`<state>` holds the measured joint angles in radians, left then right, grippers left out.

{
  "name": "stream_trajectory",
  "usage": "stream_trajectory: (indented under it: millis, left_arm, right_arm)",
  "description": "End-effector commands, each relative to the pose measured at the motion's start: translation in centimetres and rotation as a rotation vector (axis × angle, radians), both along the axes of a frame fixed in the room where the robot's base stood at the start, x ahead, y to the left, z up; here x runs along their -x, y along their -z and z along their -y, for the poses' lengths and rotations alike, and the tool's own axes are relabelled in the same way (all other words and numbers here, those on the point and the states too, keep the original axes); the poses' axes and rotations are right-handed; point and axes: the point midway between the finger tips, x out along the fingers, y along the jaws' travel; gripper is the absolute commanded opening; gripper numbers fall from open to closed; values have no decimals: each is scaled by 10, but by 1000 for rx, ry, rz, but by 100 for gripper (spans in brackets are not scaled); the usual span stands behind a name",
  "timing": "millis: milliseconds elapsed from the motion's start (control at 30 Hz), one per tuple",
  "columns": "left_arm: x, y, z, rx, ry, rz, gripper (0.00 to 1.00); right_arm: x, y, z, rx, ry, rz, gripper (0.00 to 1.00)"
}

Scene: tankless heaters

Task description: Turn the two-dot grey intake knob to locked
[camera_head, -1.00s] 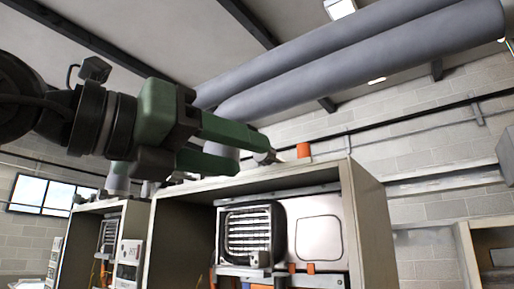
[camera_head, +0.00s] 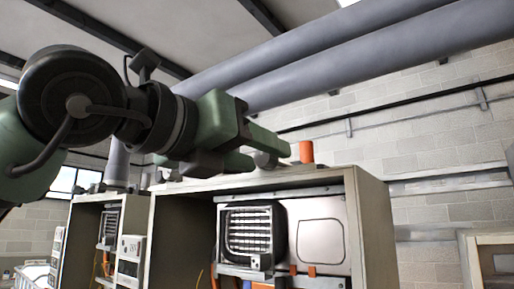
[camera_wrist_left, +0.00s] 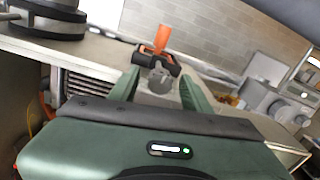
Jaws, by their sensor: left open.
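A small grey round knob (camera_wrist_left: 160,80) shows between my left gripper's fingers in the left wrist view, in front of a black bracket (camera_wrist_left: 153,58) with an orange stub (camera_wrist_left: 162,38). In the head view a grey rounded piece (camera_head: 265,160), probably this knob, sits by the fingertips on top of the cabinet. No dots can be made out, so I cannot tell its marking or setting. My left gripper (camera_head: 268,156) is open, its fingers on either side of the knob in the wrist view (camera_wrist_left: 162,84). I cannot tell whether they touch it. My right gripper is not in view.
The open-fronted cabinet (camera_head: 370,215) holds a unit with a black-framed grille (camera_head: 250,235). An orange cylinder (camera_head: 306,151) stands on its top. Large grey pipes (camera_head: 340,65) run overhead. Another cabinet (camera_head: 85,225) stands at left.

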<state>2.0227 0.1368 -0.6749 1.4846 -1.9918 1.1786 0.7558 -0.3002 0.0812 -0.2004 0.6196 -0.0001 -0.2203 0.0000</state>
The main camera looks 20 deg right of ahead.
Motion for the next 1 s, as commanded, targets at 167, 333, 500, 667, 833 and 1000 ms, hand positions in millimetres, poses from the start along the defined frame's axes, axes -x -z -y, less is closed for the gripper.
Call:
stream_trajectory:
  millis: [167,333,500,667,833,1000]
  left_arm:
    - [0,0,0,0,0,0,29]
    - [0,0,0,0,0,0,0]
    - [0,0,0,-5,0,7,0]
    - [0,1,0,-30,0,40,0]
    - [1,0,0,-89,1,117,0]
    - [1,0,-1,-176,-1,229,0]
  right_arm:
    - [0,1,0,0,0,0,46]
    - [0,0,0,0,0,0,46]
    - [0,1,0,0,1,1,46]
    - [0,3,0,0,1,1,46]
    - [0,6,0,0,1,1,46]
    - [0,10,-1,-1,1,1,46]
